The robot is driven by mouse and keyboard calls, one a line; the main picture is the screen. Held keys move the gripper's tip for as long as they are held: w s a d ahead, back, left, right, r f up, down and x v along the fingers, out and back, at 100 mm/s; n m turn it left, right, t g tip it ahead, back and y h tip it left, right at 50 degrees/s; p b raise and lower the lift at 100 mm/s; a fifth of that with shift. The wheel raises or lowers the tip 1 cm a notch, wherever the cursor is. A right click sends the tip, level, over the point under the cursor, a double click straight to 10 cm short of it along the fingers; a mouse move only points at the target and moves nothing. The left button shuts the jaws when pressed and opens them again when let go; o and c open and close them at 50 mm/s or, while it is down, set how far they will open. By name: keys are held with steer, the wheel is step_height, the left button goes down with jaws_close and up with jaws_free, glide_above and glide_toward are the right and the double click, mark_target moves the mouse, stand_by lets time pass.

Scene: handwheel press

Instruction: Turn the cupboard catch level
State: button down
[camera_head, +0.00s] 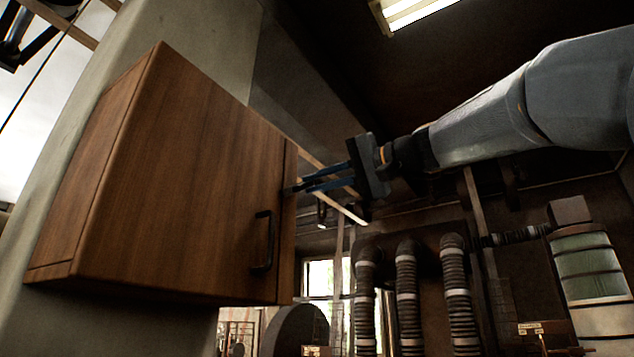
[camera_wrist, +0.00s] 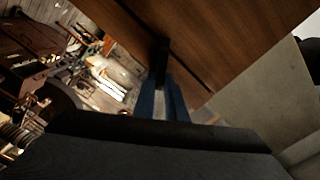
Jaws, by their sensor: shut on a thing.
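The wooden cupboard (camera_head: 185,185) hangs on the wall at the left of the head view, its door closed with a black handle (camera_head: 262,240) low on its right side. The cupboard front also fills the top of the wrist view (camera_wrist: 220,35). My gripper (camera_head: 298,188) reaches in from the right, its blue fingers at the cupboard's right edge. In the wrist view my gripper (camera_wrist: 162,85) is shut on the dark catch (camera_wrist: 161,60), which stands out from the cupboard front. The fingertips mostly hide the catch in the head view, so its angle is hard to tell.
Ribbed pipes (camera_head: 407,290) and a glass-sided cylinder (camera_head: 592,275) stand at the lower right, behind my arm. A pale wall (camera_head: 215,45) lies behind the cupboard. The space in front of the cupboard door looks free.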

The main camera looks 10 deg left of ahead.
steer(key=shift+w+f+m+p, duration=0.1)
steer(key=shift+f+m+p, duration=0.15)
steer(key=shift+m, duration=1.45)
steer(key=shift+f+m+p, duration=0.1)
steer(key=shift+f+m, duration=0.1)
steer(key=shift+m, duration=1.5)
steer(key=c, duration=1.8)
jaws_free()
steer(key=shift+d, duration=0.1)
steer(key=b+v, duration=0.3)
steer(key=v, duration=0.4)
steer(key=shift+d, duration=0.35)
